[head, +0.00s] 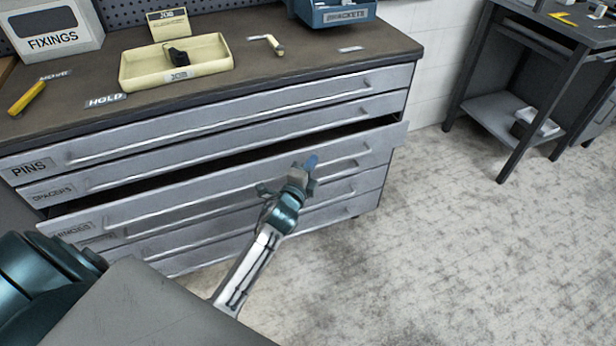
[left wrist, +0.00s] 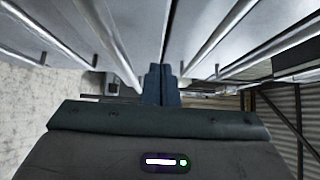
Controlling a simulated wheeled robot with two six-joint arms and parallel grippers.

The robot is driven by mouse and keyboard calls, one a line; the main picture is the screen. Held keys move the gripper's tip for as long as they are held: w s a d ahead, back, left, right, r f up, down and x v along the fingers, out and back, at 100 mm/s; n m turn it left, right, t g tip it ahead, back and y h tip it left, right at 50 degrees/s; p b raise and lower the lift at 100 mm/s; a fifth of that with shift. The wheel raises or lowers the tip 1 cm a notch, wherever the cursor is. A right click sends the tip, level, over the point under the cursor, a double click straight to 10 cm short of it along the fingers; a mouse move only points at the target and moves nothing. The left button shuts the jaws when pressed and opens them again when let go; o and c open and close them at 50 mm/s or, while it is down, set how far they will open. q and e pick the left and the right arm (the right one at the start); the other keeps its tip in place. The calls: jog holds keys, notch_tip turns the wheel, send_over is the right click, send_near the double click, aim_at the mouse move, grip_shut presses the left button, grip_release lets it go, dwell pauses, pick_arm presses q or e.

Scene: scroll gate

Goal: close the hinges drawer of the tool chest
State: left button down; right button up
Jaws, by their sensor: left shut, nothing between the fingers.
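The grey tool chest (head: 240,108) has a stack of wide drawers. The hinges drawer (head: 190,195), third from the top, is partly open; its front stands out from the chest and a dark gap shows above it. The pins and spacers drawers above it look shut. My left gripper (head: 306,166) is shut and empty, in front of the hinges drawer's front, right of its middle. In the left wrist view its closed fingers (left wrist: 162,84) point at the drawer fronts; I cannot tell whether they touch. My right gripper is not in view.
On the chest top are a cream tray (head: 175,65), a fixings box (head: 50,35), a blue brackets bin (head: 335,12), a yellow-handled tool (head: 27,98) and a small fitting (head: 268,43). A dark workbench (head: 500,90) stands at the right. The floor right of the chest is clear.

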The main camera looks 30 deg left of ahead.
aim_at(305, 152)
pick_arm(q)
jog(key=shift+w+a, duration=0.75)
jog(key=shift+a, duration=0.25)
jog(key=shift+w+a+r, duration=0.15)
jog(key=shift+w+a, duration=0.65)
jog(key=shift+a, duration=0.1)
jog(key=shift+w+a, duration=0.15)
jog(key=shift+f, duration=0.2)
jog(key=shift+r, duration=0.1)
